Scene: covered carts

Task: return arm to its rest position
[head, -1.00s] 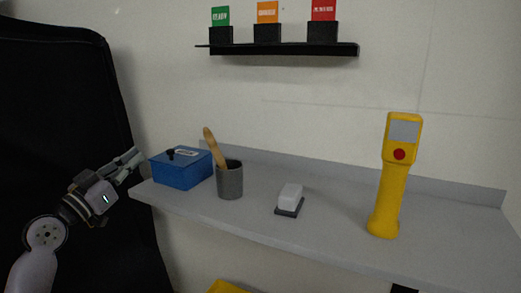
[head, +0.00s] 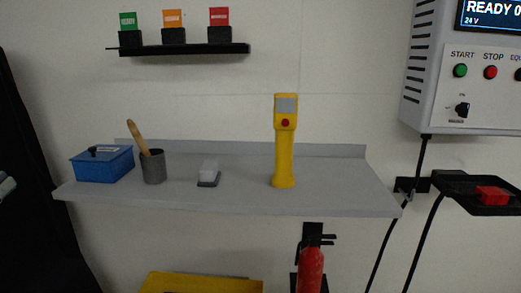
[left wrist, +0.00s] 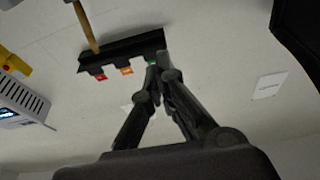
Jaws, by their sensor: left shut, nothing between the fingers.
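My left gripper (head: 6,185) shows only as a small grey bit at the left edge of the head view, in front of a black cover. In the left wrist view my left gripper (left wrist: 158,68) has its two dark fingers together at the tips, with nothing between them. The fingers are clear of the shelf items in the head view. My right gripper is in neither view.
A grey shelf (head: 335,185) holds a blue box (head: 103,166), a grey cup (head: 153,168) with a wooden-handled tool, a small block (head: 209,172) and a yellow handheld device (head: 284,150). A control box (head: 425,75) hangs right. A black cover (head: 35,230) stands left.

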